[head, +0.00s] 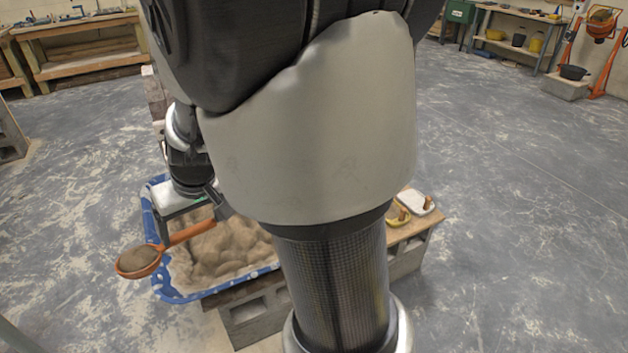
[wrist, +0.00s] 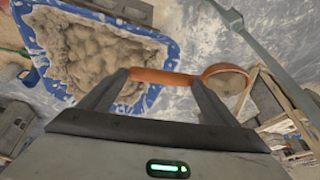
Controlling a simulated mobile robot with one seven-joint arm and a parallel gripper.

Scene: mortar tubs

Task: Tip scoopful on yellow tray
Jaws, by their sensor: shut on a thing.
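My gripper (wrist: 160,78) is shut on the handle of an orange scoop (wrist: 172,78). The scoop's round bowl holds a grey-brown load. In the head view the scoop (head: 186,235) is above the blue tub (head: 160,203), with its bowl out past the tub's left rim. The blue tub holds lumpy grey-brown mortar (head: 225,247); it also shows in the wrist view (wrist: 85,50). The yellow tray (head: 398,221) lies on a wooden board to the right, partly hidden by my arm. An orange-brown object rests on it.
A white tray (head: 415,201) with an orange-brown object lies just beyond the yellow tray. Concrete blocks (head: 255,312) support the board. My arm fills the middle of the head view.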

